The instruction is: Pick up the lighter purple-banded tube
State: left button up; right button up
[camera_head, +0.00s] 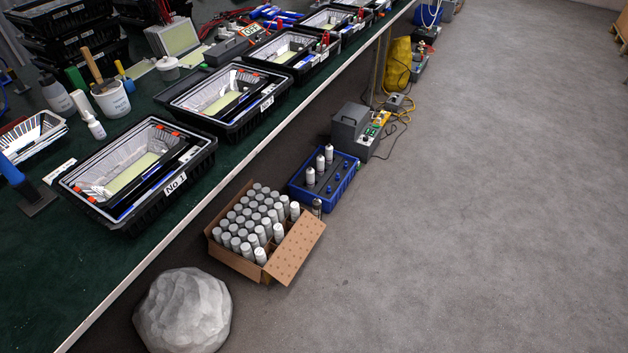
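No tube with a clearly purple band can be made out at this size. An open cardboard box (298,248) on the floor holds many upright grey-capped tubes (254,218) in rows. Some along its right side stand higher and look whiter (260,256). A blue crate (342,187) behind the box holds a few upright white tubes (310,177) with dark tops. One more small tube (317,207) stands between the box and the crate. Neither of my grippers is in view.
A long green-topped workbench (95,260) with black floodlight housings (140,172) runs diagonally along the left. A grey faceted boulder (184,312) sits in front of the box. A grey machine (352,128) with cables stands behind the crate. The floor at right is clear.

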aim_at(321, 160)
jog(key=i+l+u, duration=0.2)
jog(key=i+l, duration=0.15)
jog(key=i+l+u, duration=0.2)
jog(key=u, duration=0.25)
jog(key=i+l+u, duration=0.15)
jog(key=u, duration=0.3)
jog(key=i+l+u, duration=0.1)
jog(key=l+u, duration=0.35)
